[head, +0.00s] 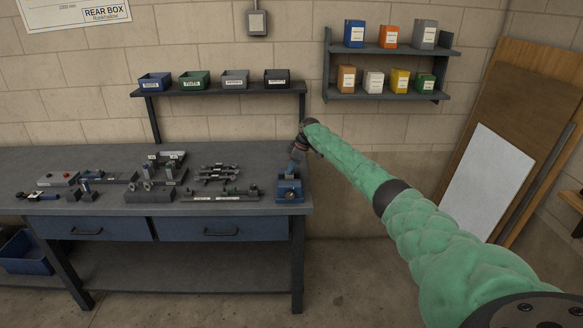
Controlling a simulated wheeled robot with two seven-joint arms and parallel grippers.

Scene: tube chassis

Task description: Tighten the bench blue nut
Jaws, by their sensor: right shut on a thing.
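A blue vise-like fixture (289,190) stands at the front right corner of the bench. My right arm, in a green sleeve, reaches in from the lower right. My right gripper (296,157) points down just above the fixture and is shut on a small part at its top, which appears to be the blue nut. The nut itself is too small and too covered by the gripper to make out. My left gripper is not in view.
The dark workbench (110,208) carries several small fixtures, clamps and a rack of tube parts (218,173) left of the vise. A shelf with bins (215,91) stands behind. A wall shelf (385,97) holds small boxes. Boards (490,180) lean at the right.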

